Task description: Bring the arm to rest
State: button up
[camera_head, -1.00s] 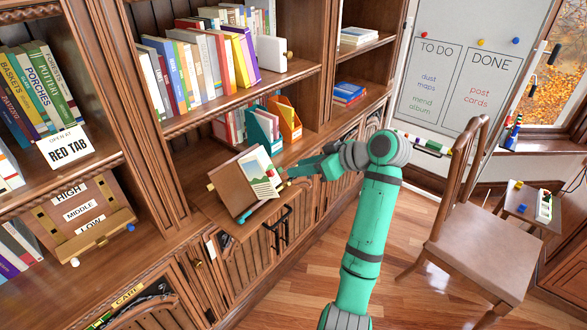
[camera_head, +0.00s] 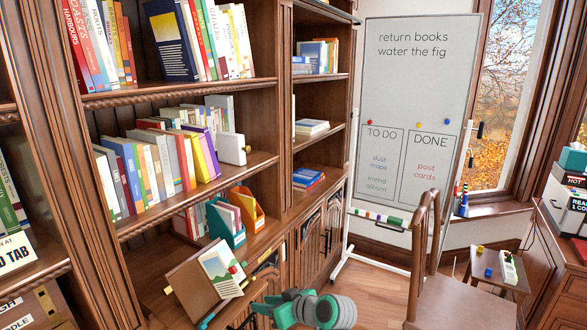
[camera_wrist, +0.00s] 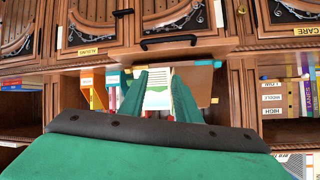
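My green and grey arm shows at the bottom of the head view, cut off by the lower edge. My gripper (camera_head: 256,308) points left, just right of the brown stand (camera_head: 190,285) that bears a picture card (camera_head: 222,270). In the wrist view my gripper's two green fingers (camera_wrist: 159,97) stand apart. The picture card (camera_wrist: 157,92) shows in the gap between them, beyond the fingertips. Nothing appears held. I cannot tell the exact distance from the fingers to the stand.
Bookshelves (camera_head: 215,180) line the left. Teal and orange file holders (camera_head: 226,222) stand behind the card. A wooden chair (camera_head: 450,295) is at lower right, with a small stool (camera_head: 513,272) beyond it. A whiteboard (camera_head: 412,90) stands at the back. Some floor (camera_head: 370,280) is clear.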

jog(key=s+d+f+m+t+h, duration=0.1)
jog(key=s+f+m+h, duration=0.15)
jog(key=s+f, duration=0.45)
jog(key=s+d+f+m+t+h, duration=0.1)
jog(key=s+f+m+t, duration=0.15)
jog(key=f, duration=0.75)
jog(key=s+d+f+m+t+h, duration=0.1)
jog(key=s+d+f, duration=0.1)
jog(key=s+f, duration=0.35)
jog(key=s+d+f+m+h, duration=0.1)
jog(key=s+f+m+h, duration=0.1)
jog(key=s, duration=0.7)
jog(key=s+d+r+t+h, duration=0.1)
jog(key=s+r, duration=0.1)
jog(key=s, duration=0.6)
jog(key=s+d+r+t+h, duration=0.1)
jog(key=s+d+h, duration=0.1)
jog(key=s, duration=0.5)
jog(key=s+r+t, duration=0.1)
jog(key=s+r, duration=1)
jog(key=s, duration=0.1)
jog(key=shift+s, duration=0.4)
jog(key=shift+t, duration=0.25)
jog(key=shift+a, duration=0.1)
grip_shut()
